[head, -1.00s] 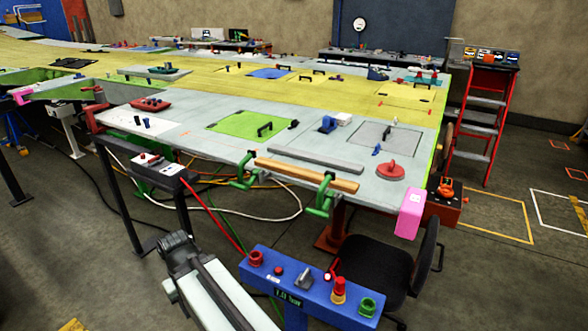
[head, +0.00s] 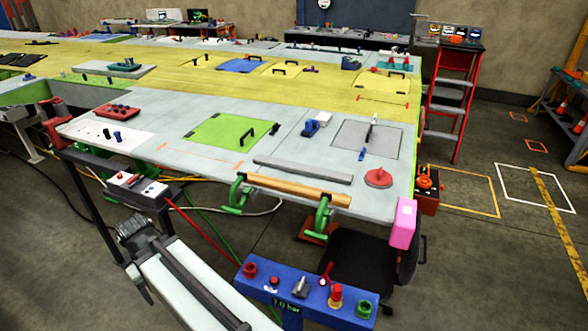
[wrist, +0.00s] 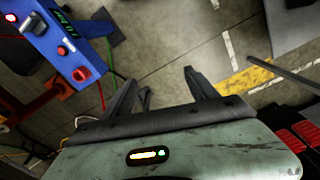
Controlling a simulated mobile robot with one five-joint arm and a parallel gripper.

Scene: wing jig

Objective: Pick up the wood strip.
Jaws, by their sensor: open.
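The wood strip (head: 296,191) is a tan bar lying along the near edge of the wing panel (head: 200,172), at the two green clamps (head: 236,194) and (head: 323,214). A grey strip (head: 303,171) lies parallel just behind it. My gripper (head: 140,262) is low at the left of the head view, in front of the panel and well apart from the strip. In the wrist view my gripper (wrist: 168,88) has its two dark fingers spread, with bare floor between them. The strip is not in the wrist view.
A blue pressure box (head: 305,292) with knobs stands close right of my arm; it also shows in the wrist view (wrist: 62,40). A dark stand with a switch box (head: 137,186) is behind my gripper. A pink block (head: 404,223) caps the panel's corner above a black chair (head: 355,265).

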